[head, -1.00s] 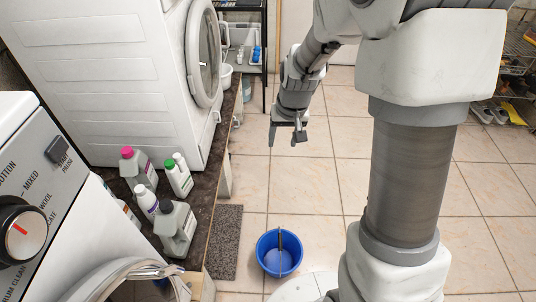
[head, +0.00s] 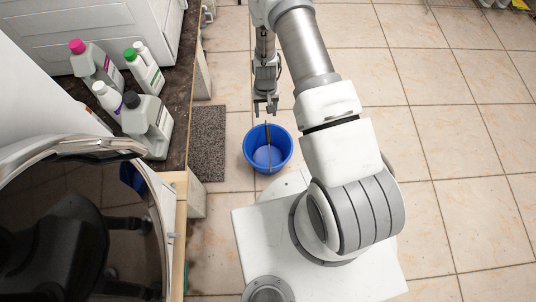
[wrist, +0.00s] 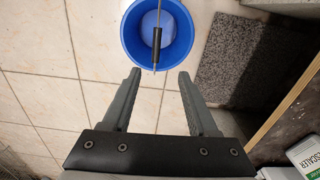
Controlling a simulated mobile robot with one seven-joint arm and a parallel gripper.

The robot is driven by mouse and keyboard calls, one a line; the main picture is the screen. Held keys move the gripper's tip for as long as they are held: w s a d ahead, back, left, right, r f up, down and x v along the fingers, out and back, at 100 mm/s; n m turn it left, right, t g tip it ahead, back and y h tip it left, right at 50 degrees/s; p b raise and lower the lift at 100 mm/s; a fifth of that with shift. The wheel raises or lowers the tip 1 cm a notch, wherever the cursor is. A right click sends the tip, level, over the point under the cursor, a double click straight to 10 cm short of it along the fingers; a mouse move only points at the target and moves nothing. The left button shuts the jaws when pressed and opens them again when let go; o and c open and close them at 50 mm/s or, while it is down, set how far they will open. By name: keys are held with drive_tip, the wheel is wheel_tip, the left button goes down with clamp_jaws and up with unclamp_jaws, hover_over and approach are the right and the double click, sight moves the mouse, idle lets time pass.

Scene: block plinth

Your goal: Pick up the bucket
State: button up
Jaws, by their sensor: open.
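The blue bucket (head: 252,160) stands upright on the tiled floor, just in front of my base in the head view. Its handle, with a dark grip (wrist: 157,38), stands up across the bucket's opening. In the wrist view the bucket (wrist: 131,41) is at the top centre, beyond the fingertips. My gripper (head: 265,106) is open and empty, a little short of the bucket on its far side in the head view. In the wrist view the two fingers of my gripper (wrist: 159,73) are spread apart, with the lower end of the handle near the gap between their tips.
A dark grey mat (head: 208,142) lies left of the bucket, beside a raised dark shelf (head: 178,130). Several bottles, one a grey bottle (head: 150,125), stand on the shelf near a white machine (head: 135,25). The tiled floor (head: 440,150) to the right is clear.

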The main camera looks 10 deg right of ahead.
drive_tip(key=b, duration=0.5)
approach(268, 133)
drive_tip(key=f, duration=0.5)
drive_tip(key=shift+s+a+f, duration=0.25)
drive_tip(key=shift+a, duration=0.15)
drive_tip(key=shift+w+d+f+b, duration=0.15)
drive_tip(key=shift+f+b, duration=0.5)
drive_tip(key=shift+f, duration=0.7)
drive_tip(key=shift+d+f+b, duration=0.2)
drive_tip(key=shift+f+b, duration=0.4)
drive_tip(key=shift+f, duration=0.7)
clamp_jaws()
drive_tip(key=shift+r, duration=0.1)
